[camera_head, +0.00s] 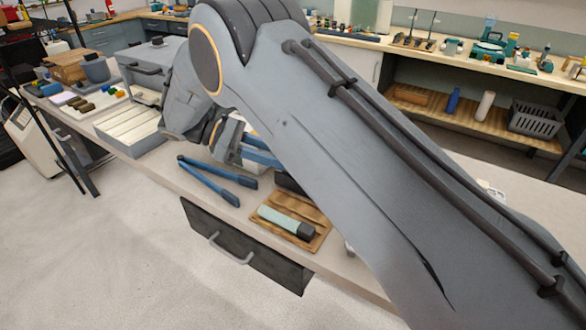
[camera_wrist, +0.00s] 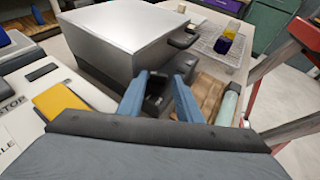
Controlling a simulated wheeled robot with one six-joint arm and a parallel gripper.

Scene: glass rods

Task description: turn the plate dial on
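My gripper (camera_wrist: 160,80) is in the wrist view with its two blue fingers apart. Dark parts show between and just beyond the fingers, but I cannot tell whether they belong to the plate or its dial. I see nothing held. In the head view my gripper (camera_head: 256,150) is low over the bench, its tips partly hidden behind my large grey arm. I cannot clearly make out the plate or its dial in either view; my arm covers much of the bench there.
A wooden tray (camera_head: 318,240) holds a pale green tube (camera_head: 278,217) with a dark end. Blue tongs (camera_head: 210,187) lie on the bench left of it. A grey box (camera_wrist: 125,35) with a dark handle stands beyond my fingers. A wire rack (camera_wrist: 215,45) is farther back.

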